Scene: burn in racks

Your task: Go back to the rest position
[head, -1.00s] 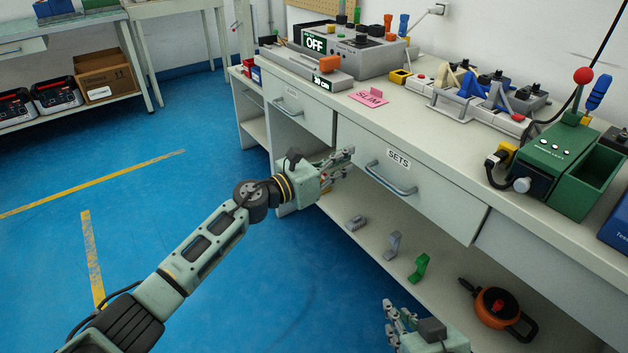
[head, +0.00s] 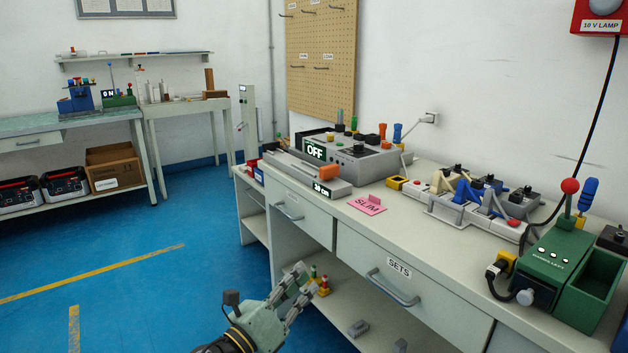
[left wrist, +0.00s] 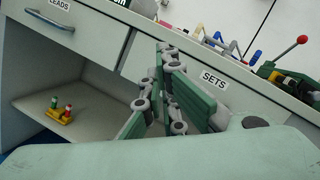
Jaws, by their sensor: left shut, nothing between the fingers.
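My left gripper (head: 304,279) is shut and empty, in front of the bench's open lower part and to the left of the closed SETS drawer (head: 388,265). In the left wrist view its fingers (left wrist: 168,58) are together, with nothing between them. The SETS drawer (left wrist: 213,95) shows behind them, and the closed LEADS drawer (left wrist: 65,28) is at upper left. My right gripper is not in view.
A yellow piece with red and green tops (head: 322,286) sits on the lower shelf, just beyond my left fingers. The bench top holds a grey OFF unit (head: 362,160), a pink SLIM card (head: 368,204) and a green box (head: 545,270). The blue floor (head: 130,250) at left is clear.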

